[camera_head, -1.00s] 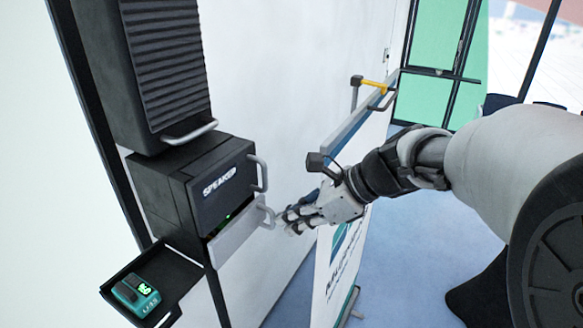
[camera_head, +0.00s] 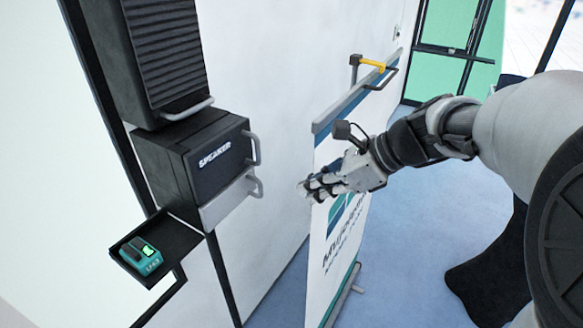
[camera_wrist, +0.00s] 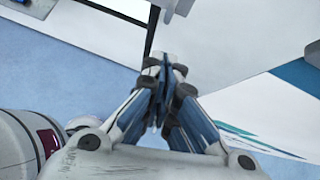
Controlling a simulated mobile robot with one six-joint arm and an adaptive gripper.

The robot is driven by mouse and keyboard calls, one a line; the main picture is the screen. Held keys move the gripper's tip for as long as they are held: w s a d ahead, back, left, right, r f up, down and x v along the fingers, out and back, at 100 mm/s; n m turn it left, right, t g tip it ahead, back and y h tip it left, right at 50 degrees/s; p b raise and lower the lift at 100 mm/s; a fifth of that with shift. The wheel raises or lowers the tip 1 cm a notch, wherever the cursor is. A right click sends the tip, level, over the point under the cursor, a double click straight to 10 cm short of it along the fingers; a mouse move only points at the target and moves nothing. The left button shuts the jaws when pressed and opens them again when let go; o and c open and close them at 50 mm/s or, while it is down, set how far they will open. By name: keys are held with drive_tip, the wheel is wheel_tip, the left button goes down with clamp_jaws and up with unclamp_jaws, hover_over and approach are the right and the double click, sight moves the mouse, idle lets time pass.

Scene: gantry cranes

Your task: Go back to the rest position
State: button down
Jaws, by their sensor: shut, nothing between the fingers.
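My gripper (camera_head: 306,190) is shut and empty in the head view, in front of the white banner and to the right of the black cabinet marked SPEAKER (camera_head: 205,160). A clear gap separates its fingertips from the cabinet's handles. In the wrist view the fingers (camera_wrist: 163,65) are together with nothing between them. The light grey drawer (camera_head: 228,203) under the SPEAKER front looks closed, and its handle (camera_head: 257,187) stands free.
A white banner stand (camera_head: 345,235) stands right behind my gripper. A yellow-handled item (camera_head: 372,64) is at its top. A black tray (camera_head: 178,243) on the left holds a teal device (camera_head: 140,257). A dark ribbed unit (camera_head: 165,55) is above the cabinet.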

drive_tip(key=v, duration=0.5)
drive_tip(key=s+f+n+h+b, duration=0.3)
drive_tip(key=s+f+n+b, duration=0.3)
drive_tip(key=f, duration=0.5)
drive_tip(key=s+d+f+n+h+b, duration=0.1)
drive_tip(key=s+f+n+h+b, duration=0.1)
drive_tip(key=s+f+n+b, duration=0.5)
drive_tip(key=s+f+n+h+b, duration=0.3)
drive_tip(key=s+f+n+b, duration=0.3)
drive_tip(key=f+n+b, duration=0.3)
wheel_tip(320, 180, down, 6)
drive_tip(key=b, duration=0.3)
drive_tip(key=shift+s+d+n+t+h, duration=0.3)
drive_tip(key=shift+s+n+t, duration=0.1)
drive_tip(key=c, duration=2.4)
unclamp_jaws()
drive_tip(key=shift+f, duration=0.15)
